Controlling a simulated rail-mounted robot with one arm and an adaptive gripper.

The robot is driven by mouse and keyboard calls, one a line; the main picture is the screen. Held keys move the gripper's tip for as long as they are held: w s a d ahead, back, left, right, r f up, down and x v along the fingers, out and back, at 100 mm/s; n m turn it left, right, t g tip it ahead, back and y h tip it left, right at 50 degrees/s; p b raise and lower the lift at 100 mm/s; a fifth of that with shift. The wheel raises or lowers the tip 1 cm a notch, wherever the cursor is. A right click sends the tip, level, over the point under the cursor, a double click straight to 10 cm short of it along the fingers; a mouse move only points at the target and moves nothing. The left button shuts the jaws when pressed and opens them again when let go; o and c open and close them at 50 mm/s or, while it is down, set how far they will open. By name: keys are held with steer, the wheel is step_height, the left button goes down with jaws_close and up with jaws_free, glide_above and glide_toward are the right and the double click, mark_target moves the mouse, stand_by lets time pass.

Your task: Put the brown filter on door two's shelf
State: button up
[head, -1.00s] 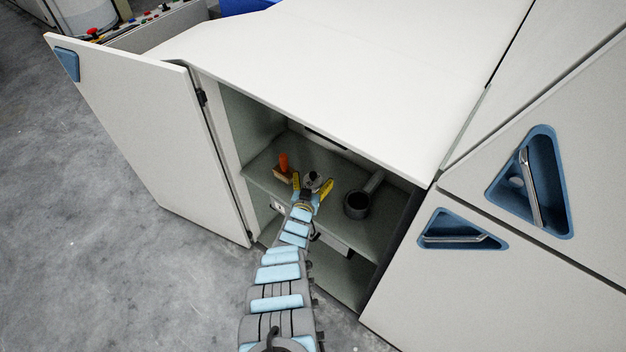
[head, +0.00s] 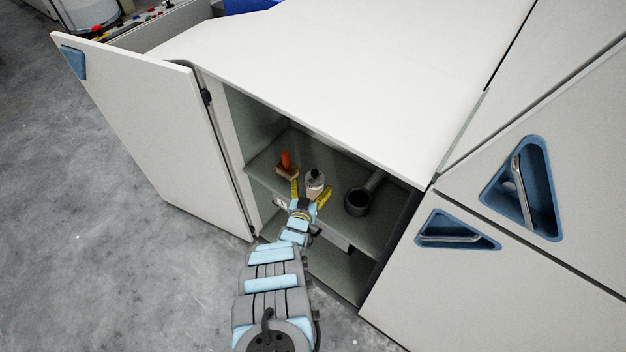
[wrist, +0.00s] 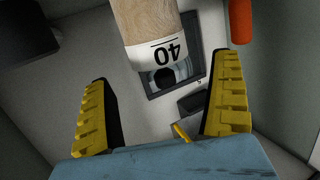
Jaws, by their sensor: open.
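A tan-brown cylinder (wrist: 148,22) with a white band marked 40 stands beyond my fingertips in the wrist view. It seems to be the small pale upright thing (head: 315,183) on the cabinet shelf (head: 323,158) in the head view. I take it for the brown filter, though its colour is unclear there. My gripper (head: 308,193) has its yellow fingers spread at the shelf's front, just short of the cylinder. In the wrist view my gripper (wrist: 165,115) is open, with nothing held between the fingers. No door number is readable.
An orange-handled brush-like thing (head: 287,164) stands left of the cylinder, and a dark grey cup with a handle (head: 357,201) lies right. The open door (head: 150,120) hangs left. Closed panels with blue recessed handles (head: 458,231) are right. A lower compartment lies beneath the shelf.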

steer(key=p+v, duration=0.4)
steer(key=v, duration=0.3)
